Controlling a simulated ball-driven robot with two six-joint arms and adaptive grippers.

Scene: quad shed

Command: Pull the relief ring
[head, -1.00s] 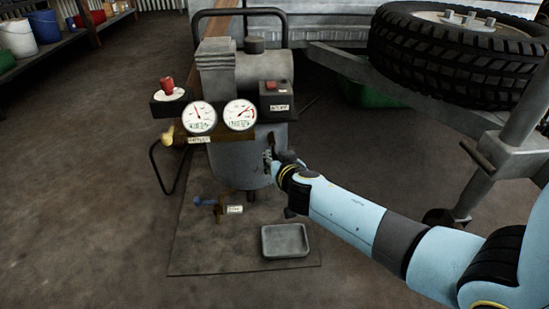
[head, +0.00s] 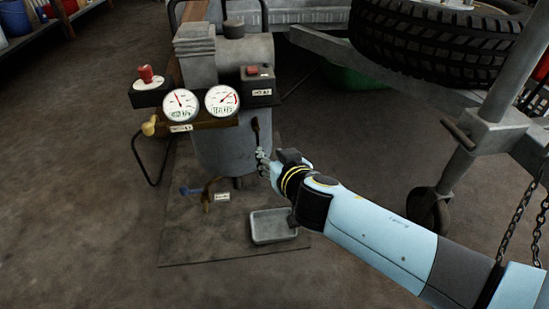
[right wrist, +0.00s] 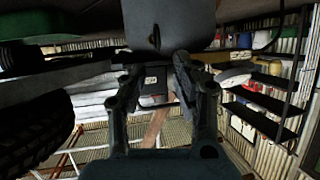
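The grey compressor tank (head: 222,150) stands upright on a floor plate. A small dark fitting (head: 255,131) hangs at the tank's right side; I cannot make out a clear ring shape on it. My right gripper (head: 263,163) is just below and right of this fitting, close to the tank. In the right wrist view its two fingers (right wrist: 157,88) stand apart with nothing gripped between them. The tank (right wrist: 180,14) fills the top of that view, with a small dark peg (right wrist: 155,38) on it, beyond the fingertips. My left gripper is not in view.
Two round gauges (head: 202,102) and a switch box (head: 258,87) with a red button sit above the gripper. A blue-handled valve (head: 205,191) is low at the front. A grey tray (head: 273,226) lies below my wrist. A trailer frame with a tyre (head: 435,50) is at right.

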